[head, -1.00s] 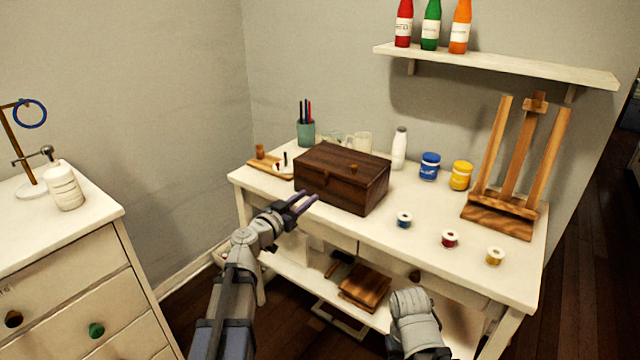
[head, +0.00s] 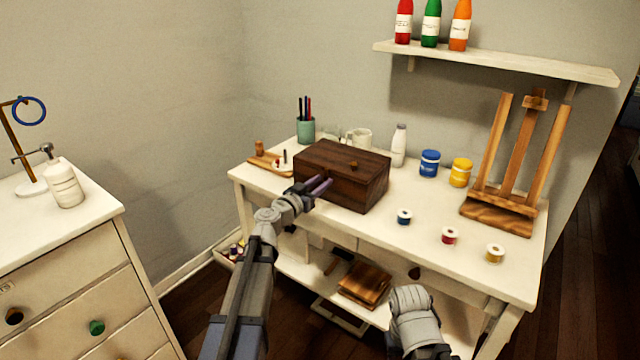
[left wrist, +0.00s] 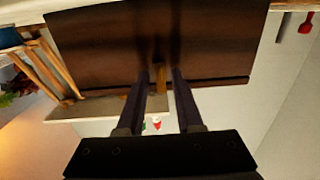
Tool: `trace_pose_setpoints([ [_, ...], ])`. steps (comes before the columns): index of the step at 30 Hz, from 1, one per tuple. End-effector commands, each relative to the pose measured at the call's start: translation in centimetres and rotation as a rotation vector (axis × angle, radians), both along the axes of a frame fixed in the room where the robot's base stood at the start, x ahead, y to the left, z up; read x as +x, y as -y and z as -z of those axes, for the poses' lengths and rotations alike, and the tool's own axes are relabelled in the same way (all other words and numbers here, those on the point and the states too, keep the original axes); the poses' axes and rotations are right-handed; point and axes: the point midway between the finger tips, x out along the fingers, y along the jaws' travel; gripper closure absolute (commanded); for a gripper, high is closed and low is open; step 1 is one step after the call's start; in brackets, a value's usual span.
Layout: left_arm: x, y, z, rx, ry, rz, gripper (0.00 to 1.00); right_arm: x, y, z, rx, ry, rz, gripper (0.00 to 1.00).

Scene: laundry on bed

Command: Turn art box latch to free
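The art box (head: 343,170) is a dark brown wooden box, closed, on the white desk. Its small wooden latch (left wrist: 160,78) shows in the left wrist view on the box's face, between my two finger ends. My left gripper (head: 318,188) is at the box's front face; it also shows in the left wrist view (left wrist: 160,90). Its fingers are open, with a gap on each side of the latch. In the head view the latch is hidden behind the fingers. Of my right arm, only a grey link shows at the bottom; its gripper is not in view.
On the desk (head: 440,225) are a pen cup (head: 306,130), a white bottle (head: 399,146), paint jars (head: 430,163), several small spools (head: 449,236) and an easel (head: 508,165). A drawer chest (head: 70,285) stands left. A lower shelf holds wooden boards (head: 363,284).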

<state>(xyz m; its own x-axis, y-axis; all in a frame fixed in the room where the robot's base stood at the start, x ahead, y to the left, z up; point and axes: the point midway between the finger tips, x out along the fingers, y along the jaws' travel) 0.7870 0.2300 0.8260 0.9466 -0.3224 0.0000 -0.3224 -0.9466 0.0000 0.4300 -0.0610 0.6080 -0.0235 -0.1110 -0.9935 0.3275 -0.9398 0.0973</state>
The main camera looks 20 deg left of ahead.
Motion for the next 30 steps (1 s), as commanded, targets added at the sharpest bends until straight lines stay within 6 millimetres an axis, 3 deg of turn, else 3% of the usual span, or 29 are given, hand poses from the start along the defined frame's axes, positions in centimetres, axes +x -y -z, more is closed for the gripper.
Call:
trace_pose_setpoints([
  [4, -0.07, -0.01, 0.00, 0.000, 0.000, 0.000, 0.67, 0.00, 0.00, 0.00, 0.000, 0.000, 0.000, 0.50],
  [13, -0.07, -0.04, 0.00, 0.000, 0.000, 0.000, 1.00, 0.00, 0.00, 0.00, 0.000, 0.000, 0.000, 0.50],
  [30, -0.09, -0.04, 0.00, 0.000, 0.000, 0.000, 1.00, 0.00, 0.00, 0.00, 0.000, 0.000, 0.000, 0.50],
])
